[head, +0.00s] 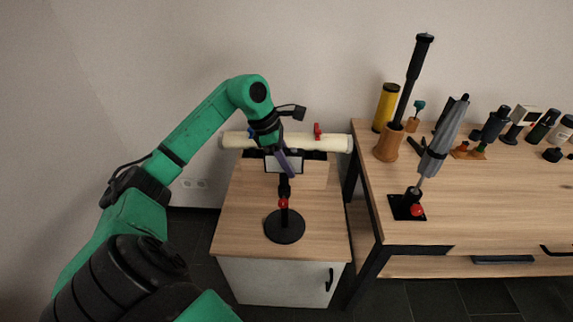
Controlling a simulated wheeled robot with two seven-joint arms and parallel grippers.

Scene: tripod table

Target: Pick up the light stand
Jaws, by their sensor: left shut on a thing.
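The light stand (284,226) has a round black base, a short dark post with a red knob, and a dark-framed pale panel at its top. It is upright over the small wooden cabinet. I cannot tell whether its base touches the top. My left gripper (287,163) comes down from above and is shut on the upper part of the light stand, hiding part of the panel. The exact contact is hard to see. My right gripper is not in view.
The cabinet (235,220) has free top around the base. A long cream tube (335,143) lies crosswise behind the panel. A workbench (480,215) to the right holds a grey tool on a black stand (438,140), a yellow cylinder (385,108) and several bottles.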

